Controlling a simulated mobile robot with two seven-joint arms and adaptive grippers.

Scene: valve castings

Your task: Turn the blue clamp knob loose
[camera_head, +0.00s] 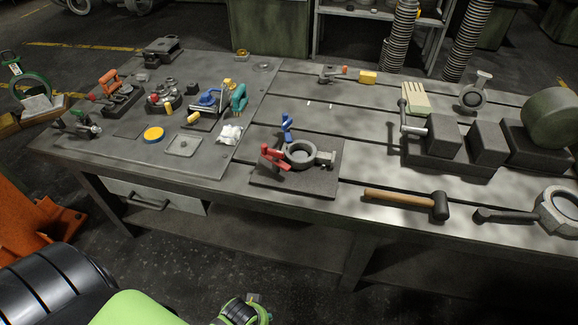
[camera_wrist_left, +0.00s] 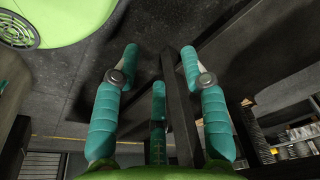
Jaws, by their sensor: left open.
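The blue clamp knob (camera_head: 287,127) stands upright at the back of a dark fixture plate (camera_head: 262,178) on the workbench in the head view. A red clamp handle (camera_head: 275,158) is at the plate's front left. A grey ring-shaped valve casting (camera_head: 302,154) sits between them on the plate. My left gripper (camera_wrist_left: 159,52) shows in the left wrist view with its teal fingers spread apart and empty. It is away from the knob, with dark floor and a bench-like edge behind it. My right gripper is not in view.
A wooden-handled mallet (camera_head: 408,202) lies right of the fixture. A large vise (camera_head: 455,145) stands at the right, with another casting (camera_head: 560,212) at the front right. Slotted bench surface behind the fixture is mostly clear.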

